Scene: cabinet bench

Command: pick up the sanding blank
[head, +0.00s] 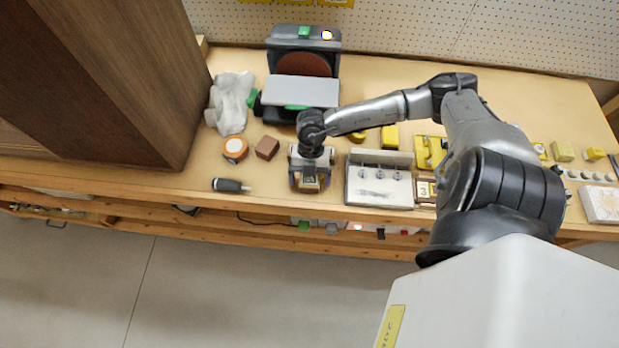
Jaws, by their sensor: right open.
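A small reddish-brown block (267,147) lies on the bench (270,190), left of my right gripper. It is the thing that looks most like the sanding blank, but I cannot be sure. My right gripper (310,182) points down over the bench near its front edge, a short way right of the block and apart from it. It is open. What lies directly under it is hidden by the gripper itself. My left gripper is not in view.
A disc sander (302,64) with a grey table (300,91) stands behind the gripper. Left are a white cloth (230,103), a tape roll (235,148) and a black-handled tool (231,185). A grey tray (379,186) sits close on the right. A dark cabinet (120,70) blocks the far left.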

